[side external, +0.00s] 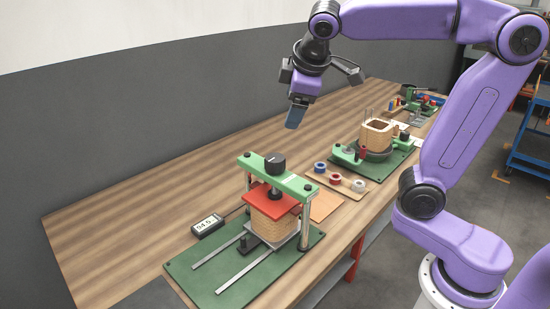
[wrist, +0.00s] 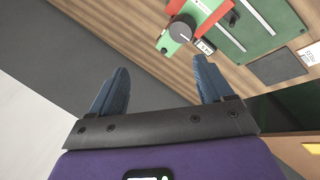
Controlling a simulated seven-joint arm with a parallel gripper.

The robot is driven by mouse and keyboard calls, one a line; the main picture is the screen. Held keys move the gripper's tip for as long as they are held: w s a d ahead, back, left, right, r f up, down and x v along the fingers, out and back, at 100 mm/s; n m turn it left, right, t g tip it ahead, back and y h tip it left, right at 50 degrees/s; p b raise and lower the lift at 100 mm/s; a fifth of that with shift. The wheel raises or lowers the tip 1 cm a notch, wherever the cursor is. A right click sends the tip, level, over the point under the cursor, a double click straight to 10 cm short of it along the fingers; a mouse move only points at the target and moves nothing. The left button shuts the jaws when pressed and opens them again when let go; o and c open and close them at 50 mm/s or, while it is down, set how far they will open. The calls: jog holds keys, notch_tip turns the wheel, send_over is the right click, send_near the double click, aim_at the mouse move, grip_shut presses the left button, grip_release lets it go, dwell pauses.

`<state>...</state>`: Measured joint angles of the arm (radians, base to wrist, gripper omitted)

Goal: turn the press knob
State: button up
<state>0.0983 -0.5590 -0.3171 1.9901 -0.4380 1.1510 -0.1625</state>
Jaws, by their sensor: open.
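The press knob (side external: 275,163) is a black round knob on top of the green crossbar of the press (side external: 298,182). Below the crossbar, a red plate (side external: 270,198) rests on a tan wound coil (side external: 268,225). In the wrist view a round grey knob with a light mark (wrist: 181,29) shows at the top, on a green part. My gripper (side external: 295,117) is above the bench, up and slightly right of the knob, apart from it. Its two blue fingers (wrist: 155,88) are spread and nothing is between them.
A small display box (side external: 207,225) stands left of the press. A green base plate (side external: 215,287) with two metal rails lies in front. A tray of coloured spools (side external: 336,180) and a second coil fixture (side external: 378,138) stand to the right. The bench's back left is clear.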

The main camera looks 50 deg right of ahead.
aim_at(275, 158)
jog(key=s+f+n+t+y, duration=0.1)
jog(key=s+f+n+t, duration=0.15)
jog(key=n, duration=1.15)
jog(key=s+f+n+t+y, duration=0.15)
jog(key=s+n, duration=0.25)
jog(key=n, duration=1)
jog(key=shift+x, duration=8.55)
jog(key=shift+s+d+f, duration=0.15)
jog(key=c, duration=1)
